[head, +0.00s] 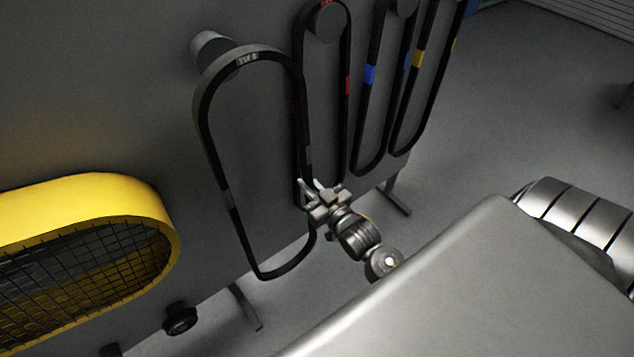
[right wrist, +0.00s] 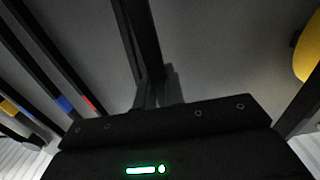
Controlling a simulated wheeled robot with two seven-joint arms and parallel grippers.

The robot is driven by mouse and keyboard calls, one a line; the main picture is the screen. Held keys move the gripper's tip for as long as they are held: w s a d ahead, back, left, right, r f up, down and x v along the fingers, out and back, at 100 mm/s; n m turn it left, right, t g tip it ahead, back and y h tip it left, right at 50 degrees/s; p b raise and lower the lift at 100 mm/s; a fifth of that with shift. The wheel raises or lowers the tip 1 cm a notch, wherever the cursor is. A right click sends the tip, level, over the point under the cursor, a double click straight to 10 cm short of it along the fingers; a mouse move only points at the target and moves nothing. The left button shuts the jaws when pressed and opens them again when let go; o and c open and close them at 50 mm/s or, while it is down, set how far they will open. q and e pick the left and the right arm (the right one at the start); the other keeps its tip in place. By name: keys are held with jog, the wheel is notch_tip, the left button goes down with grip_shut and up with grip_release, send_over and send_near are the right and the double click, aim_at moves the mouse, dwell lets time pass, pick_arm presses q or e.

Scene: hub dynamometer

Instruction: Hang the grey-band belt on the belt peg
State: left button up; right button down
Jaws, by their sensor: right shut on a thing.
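The grey-band belt (head: 211,153) is a long black loop with grey patches, upright against the grey panel. Its top bend lies at the belt peg (head: 211,46), a short stub with a light grey base. I cannot tell whether the bend rests on the peg or is just in front of it. My right gripper (head: 311,189) is shut on the right strand of this belt, at its lower part. In the right wrist view a dark belt strand (right wrist: 140,38) runs up from between the fingers. My left gripper is not in view.
A red-marked belt (head: 347,100) hangs on a round peg (head: 325,22) just right. Blue-marked (head: 370,75) and yellow-marked (head: 418,58) belts hang farther right. A yellow guard with black mesh (head: 150,200) stands at the left. A grey surface (head: 470,285) fills the lower right.

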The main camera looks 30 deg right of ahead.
jog(key=shift+w+b, duration=0.6)
jog(key=shift+w, duration=1.25)
jog(key=b, duration=0.2)
send_near(274, 148)
jog(key=shift+w+r, duration=0.6)
jog(key=shift+w, duration=0.3)
jog(key=shift+w+a+f+b, duration=0.1)
jog(key=shift+w+a+b, duration=0.1)
jog(key=shift+w+b, duration=0.9)
jog(key=shift+w+a+f+b, duration=0.15)
jog(key=shift+w+b, duration=0.45)
jog(key=shift+w, duration=1.05)
jog(key=shift+s+r, duration=0.1)
jog(key=shift+a+f+b, duration=0.1)
jog(key=shift+f+b, duration=0.2)
jog(key=shift+f, duration=0.4)
jog(key=shift+d+r, duration=0.2)
jog(key=shift+r, duration=0.05)
